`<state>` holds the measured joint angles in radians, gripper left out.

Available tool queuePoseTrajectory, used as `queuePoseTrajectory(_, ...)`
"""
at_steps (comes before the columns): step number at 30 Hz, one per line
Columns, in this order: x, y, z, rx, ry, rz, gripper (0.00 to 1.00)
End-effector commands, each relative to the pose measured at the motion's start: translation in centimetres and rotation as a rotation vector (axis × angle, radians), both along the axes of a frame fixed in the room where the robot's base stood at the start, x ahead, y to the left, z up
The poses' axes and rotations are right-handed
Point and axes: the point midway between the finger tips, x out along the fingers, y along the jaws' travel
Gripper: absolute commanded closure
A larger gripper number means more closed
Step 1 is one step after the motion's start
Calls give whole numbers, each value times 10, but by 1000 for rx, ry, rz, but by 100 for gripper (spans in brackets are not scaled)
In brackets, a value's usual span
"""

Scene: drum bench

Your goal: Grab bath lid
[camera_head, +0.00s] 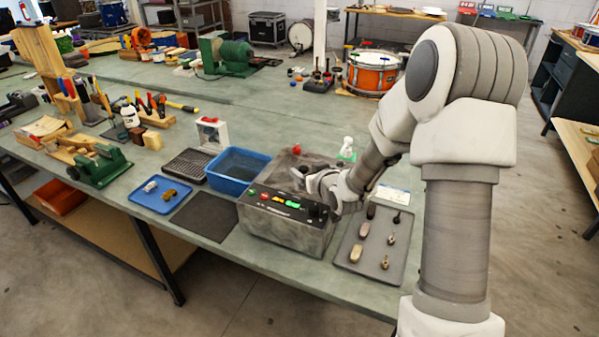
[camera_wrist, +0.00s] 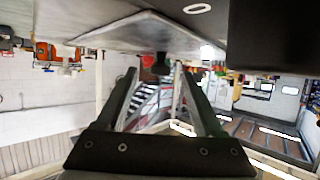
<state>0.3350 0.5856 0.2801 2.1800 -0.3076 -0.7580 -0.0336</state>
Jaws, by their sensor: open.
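The grey metal bath (camera_head: 285,232) stands on the bench with coloured buttons on its sloped front panel. Its flat grey lid (camera_head: 272,177) appears to lie on top, partly hidden by my gripper. In the wrist view, which looks upside down, the lid (camera_wrist: 140,36) is a pale plate with a small dark knob (camera_wrist: 161,62). My gripper (camera_head: 308,178) is low over the bath's top, reaching in from the right. In the wrist view its two dark fingers (camera_wrist: 160,76) are open, one on each side of the knob in the picture. Whether they touch it cannot be told.
A blue bin (camera_head: 238,184) stands close left of the bath, with a blue tray (camera_head: 148,205) and dark mat (camera_head: 203,217) beyond. A grey tray (camera_head: 352,256) with several small parts lies right, under my arm. A white bottle (camera_head: 347,147) stands behind.

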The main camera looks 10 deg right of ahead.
Motion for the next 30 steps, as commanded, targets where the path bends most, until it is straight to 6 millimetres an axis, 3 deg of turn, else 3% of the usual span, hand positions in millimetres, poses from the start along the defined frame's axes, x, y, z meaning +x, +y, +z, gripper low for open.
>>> queuePoseTrajectory(11,-2,-1,-2,0,1,0,32)
queuePoseTrajectory(22,-2,-1,-2,0,0,-1,99)
queuePoseTrajectory(30,-1,-1,-1,0,-2,-1,100)
